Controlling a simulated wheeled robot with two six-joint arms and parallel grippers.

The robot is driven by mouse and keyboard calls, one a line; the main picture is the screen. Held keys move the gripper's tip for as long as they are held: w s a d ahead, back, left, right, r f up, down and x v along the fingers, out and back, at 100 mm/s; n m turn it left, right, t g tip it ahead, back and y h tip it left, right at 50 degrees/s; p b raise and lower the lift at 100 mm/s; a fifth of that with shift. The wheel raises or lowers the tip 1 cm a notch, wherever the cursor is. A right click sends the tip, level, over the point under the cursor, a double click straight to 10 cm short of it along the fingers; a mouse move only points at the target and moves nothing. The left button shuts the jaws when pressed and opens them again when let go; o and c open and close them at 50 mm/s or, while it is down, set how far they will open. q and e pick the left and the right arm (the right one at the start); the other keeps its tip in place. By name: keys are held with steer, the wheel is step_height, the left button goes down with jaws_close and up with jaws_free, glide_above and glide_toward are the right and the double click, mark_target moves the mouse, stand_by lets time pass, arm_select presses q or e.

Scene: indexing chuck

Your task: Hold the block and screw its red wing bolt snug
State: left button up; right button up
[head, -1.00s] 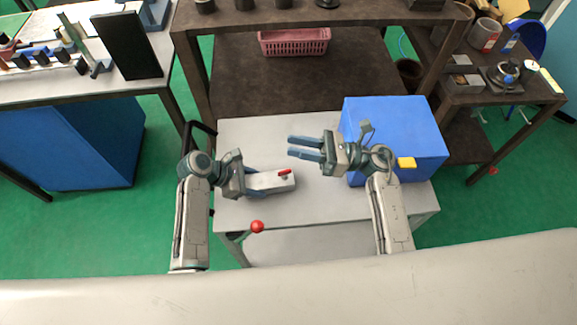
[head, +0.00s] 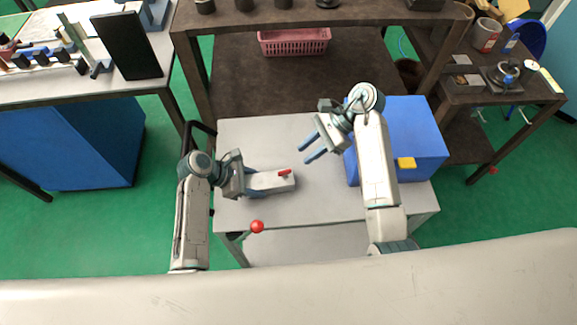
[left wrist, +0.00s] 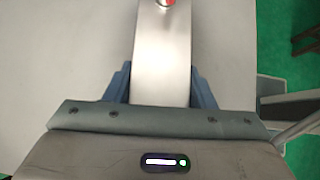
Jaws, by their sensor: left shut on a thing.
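A pale grey block (head: 268,182) lies on the light table, and its red wing bolt (head: 284,173) stands on top near the right end. My left gripper (head: 250,182) is shut on the left part of the block. In the left wrist view the block (left wrist: 162,60) lies between the blue fingers, with part of the red bolt (left wrist: 166,2) at the top edge. My right gripper (head: 309,147) is open and empty, up and to the right of the bolt, its blue fingers pointing down-left. How far the bolt is screwed in cannot be told.
A blue box (head: 415,140) with a yellow part stands on the table's right side, close behind my right arm. A red ball knob (head: 257,226) is at the table's front edge. The table (head: 260,130) is clear behind the block.

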mark_target(286, 170)
steer(key=x, duration=0.8)
steer(key=shift+a+f, duration=0.1)
steer(key=shift+a, duration=0.1)
jaws_close()
